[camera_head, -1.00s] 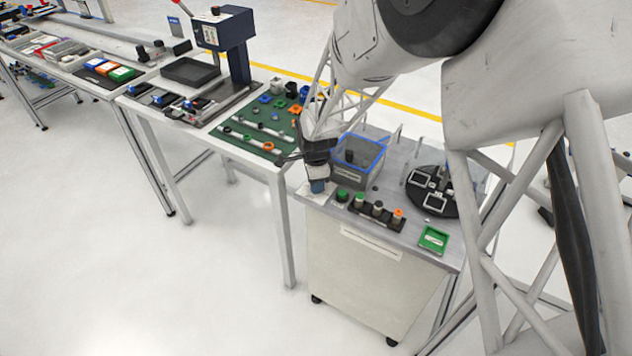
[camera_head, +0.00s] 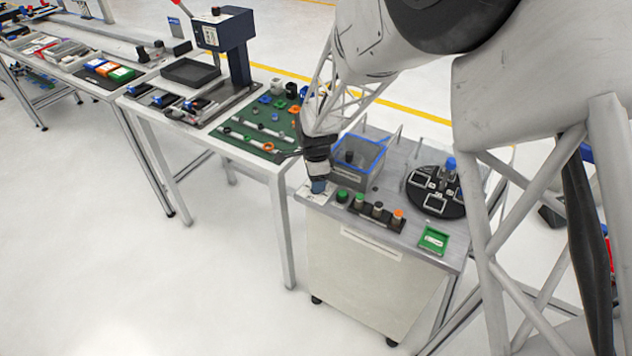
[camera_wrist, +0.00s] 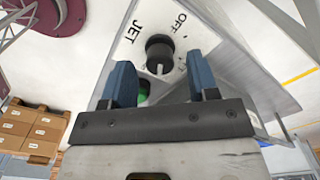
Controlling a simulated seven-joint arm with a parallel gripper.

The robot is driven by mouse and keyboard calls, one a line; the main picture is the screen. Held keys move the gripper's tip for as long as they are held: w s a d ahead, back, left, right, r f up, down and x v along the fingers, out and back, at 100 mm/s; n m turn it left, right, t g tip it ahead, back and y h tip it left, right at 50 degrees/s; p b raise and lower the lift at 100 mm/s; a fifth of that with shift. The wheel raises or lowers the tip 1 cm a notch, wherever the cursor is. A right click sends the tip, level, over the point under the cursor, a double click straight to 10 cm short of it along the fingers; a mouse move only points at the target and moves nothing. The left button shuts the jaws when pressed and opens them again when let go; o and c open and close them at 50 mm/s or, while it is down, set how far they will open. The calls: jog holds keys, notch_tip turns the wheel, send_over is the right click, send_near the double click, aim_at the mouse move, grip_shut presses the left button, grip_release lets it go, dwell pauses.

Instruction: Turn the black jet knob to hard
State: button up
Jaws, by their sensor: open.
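The black knob (camera_wrist: 160,50) sits on a white plate (camera_wrist: 128,50) in the wrist view. The plate is lettered JET to the knob's left and OFF to its upper right; no HARD lettering is readable. A pale pointer on the knob faces toward the bottom of the picture. My gripper (camera_wrist: 162,72) is open, its blue fingers on either side of the line to the knob, with gaps visible. Contact is not evident. In the head view, my gripper (camera_head: 318,187) is low over the white plate (camera_head: 311,197) at the bench corner, hiding the knob.
A green button (camera_head: 342,196) and a row of small knobs (camera_head: 377,209) stand just right of my gripper. A blue-rimmed bin (camera_head: 357,170) is behind. A round black fixture (camera_head: 420,201) and a green tray (camera_head: 433,239) lie farther right.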

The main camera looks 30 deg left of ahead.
jog(key=shift+r, duration=3.15)
jog(key=shift+d+r, duration=0.1)
jog(key=shift+d, duration=0.05)
jog(key=s+d+r+n, duration=0.1)
jog(key=d+r, duration=0.5)
jog(key=d, duration=0.4)
jog(key=d+r+n+t, duration=0.1)
jog(key=d+r+n, duration=0.1)
jog(key=d+r, duration=0.65)
jog(key=s+d+r+n, duration=0.1)
jog(key=d+r, duration=0.2)
jog(key=d, duration=1)
jog(key=s+d+r+n, duration=0.2)
jog(key=s+d, duration=0.8)
jog(key=d, duration=0.1)
jog(key=s+d+r+n+t, duration=0.1)
jog(key=s+d+r+n, duration=0.1)
jog(key=s+d, duration=0.9)
jog(key=shift+d+r+n+t, duration=0.2)
jog(key=shift+d+n+t, duration=0.1)
jog(key=shift+d+n, duration=0.3)
